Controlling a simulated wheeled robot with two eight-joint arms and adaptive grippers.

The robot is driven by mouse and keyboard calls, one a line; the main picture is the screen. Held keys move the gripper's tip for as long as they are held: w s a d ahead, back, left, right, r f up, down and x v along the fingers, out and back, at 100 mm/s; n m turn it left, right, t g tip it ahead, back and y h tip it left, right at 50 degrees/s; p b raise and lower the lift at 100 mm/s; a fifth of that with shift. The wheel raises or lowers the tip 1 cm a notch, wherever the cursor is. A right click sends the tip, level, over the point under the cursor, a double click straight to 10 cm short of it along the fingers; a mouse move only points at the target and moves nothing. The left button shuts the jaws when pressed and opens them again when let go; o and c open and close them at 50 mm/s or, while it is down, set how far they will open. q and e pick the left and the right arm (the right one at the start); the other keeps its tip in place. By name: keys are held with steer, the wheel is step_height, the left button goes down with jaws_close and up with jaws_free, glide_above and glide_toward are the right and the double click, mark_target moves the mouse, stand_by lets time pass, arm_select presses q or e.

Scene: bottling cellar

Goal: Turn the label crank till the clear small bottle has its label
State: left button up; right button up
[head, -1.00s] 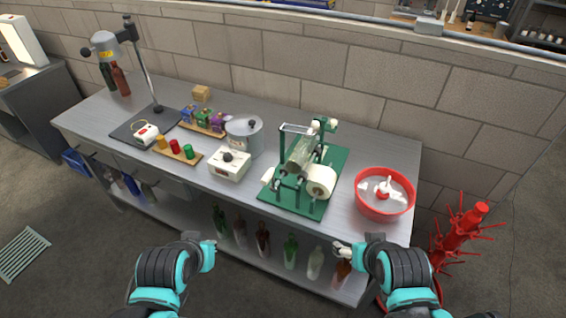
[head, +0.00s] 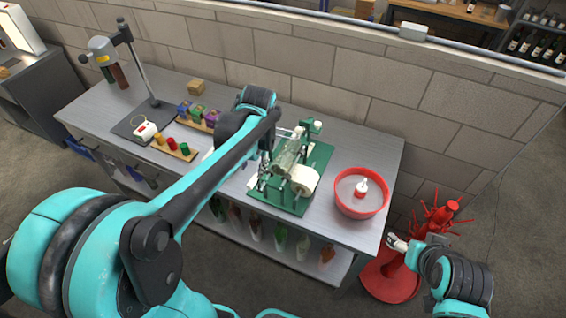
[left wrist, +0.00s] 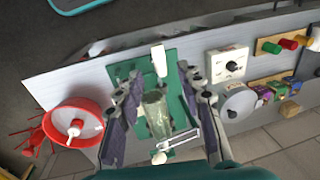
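The green label machine (head: 318,160) stands on the steel bench. A clear bottle (head: 287,158) lies across its rollers and looks bare; it also shows in the left wrist view (left wrist: 157,112). A white label roll (head: 304,179) sits at the machine's front. A pale knob (head: 316,124) at its back right, apparently the crank's grip, also shows in the left wrist view (left wrist: 160,157). My left gripper (left wrist: 158,125) is open over the machine, its fingers apart on either side of the bottle in view; contact is unclear. My right gripper (head: 395,241) hangs beyond the bench's right end.
A red basin (head: 359,205) stands right of the machine. A white box with a dark knob (left wrist: 228,64) and a steel pot (left wrist: 238,103) stand on its other side. A red bottle tree (head: 395,275) stands on the floor by my right gripper. Bottles line the lower shelf.

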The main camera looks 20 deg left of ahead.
mark_target(253, 180)
arm_select(q)
steer(key=f, duration=0.2)
steer(key=f+b, duration=0.1)
steer(key=f, duration=0.1)
steer(key=w+f, duration=0.1)
steer(key=f, duration=0.1)
steer(key=shift+a+f, duration=0.35)
steer(key=shift+a, duration=0.05)
steer(key=shift+a+f, duration=0.1)
steer(key=shift+f, duration=0.35)
jaws_close()
arm_select(e)
steer(key=shift+s+d+f, duration=0.15)
steer(key=shift+d+f, duration=0.2)
steer(key=shift+f, duration=0.1)
